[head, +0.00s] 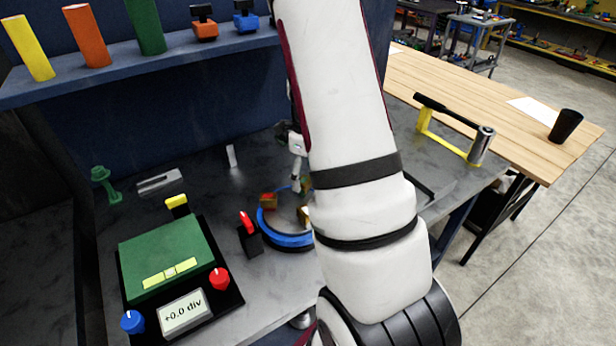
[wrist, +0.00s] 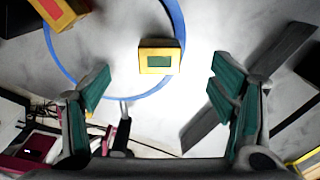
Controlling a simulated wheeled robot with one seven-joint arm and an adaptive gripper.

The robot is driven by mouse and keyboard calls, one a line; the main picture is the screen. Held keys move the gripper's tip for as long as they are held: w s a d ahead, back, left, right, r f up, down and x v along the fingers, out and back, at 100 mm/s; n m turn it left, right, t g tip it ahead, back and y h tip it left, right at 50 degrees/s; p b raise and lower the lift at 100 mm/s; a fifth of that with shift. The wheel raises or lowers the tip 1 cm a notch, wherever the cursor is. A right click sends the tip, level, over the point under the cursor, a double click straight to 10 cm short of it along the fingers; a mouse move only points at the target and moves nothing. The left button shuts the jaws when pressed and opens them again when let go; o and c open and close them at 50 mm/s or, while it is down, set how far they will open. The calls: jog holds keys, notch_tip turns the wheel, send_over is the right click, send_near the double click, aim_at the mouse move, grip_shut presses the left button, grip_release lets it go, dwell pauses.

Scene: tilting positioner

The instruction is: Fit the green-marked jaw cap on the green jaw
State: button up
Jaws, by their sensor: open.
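A yellow block with a green rectangle on its face, which looks like the green-marked jaw cap (wrist: 160,45), lies by the blue ring (wrist: 153,95) in the wrist view. My gripper (wrist: 160,76) is open and empty. Its two teal-padded fingers stand either side of the cap in the picture, apart from it. In the head view my arm hides part of the blue ring (head: 288,240), and a yellow piece (head: 304,214) shows at the arm's edge. I cannot make out a green jaw for certain.
A yellow block with a red face (wrist: 58,8) lies at the ring's left. A green-topped device (head: 165,250) with red and blue knobs and a "+0.0 div" display stands front left. A small red-topped stand (head: 248,235) is beside the ring. A grey bar (wrist: 205,124) lies right.

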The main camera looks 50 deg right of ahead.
jog(key=shift+r+p, duration=0.7)
jog(key=shift+r, duration=1.55)
jog(key=s+a+r+n+t, duration=0.3)
jog(key=a+r+n, duration=1.3)
jog(key=a+r, duration=0.1)
jog(key=s+a+r+n+t, duration=0.2)
jog(key=s+a+r+n, duration=0.4)
jog(key=n, duration=1.1)
jog(key=shift+s+a+r+t, duration=0.15)
jog(key=shift+s+a+t, duration=0.15)
jog(key=shift+s+a, duration=2.25)
jog(key=shift+s+d, duration=0.4)
jog(key=shift+d, duration=0.05)
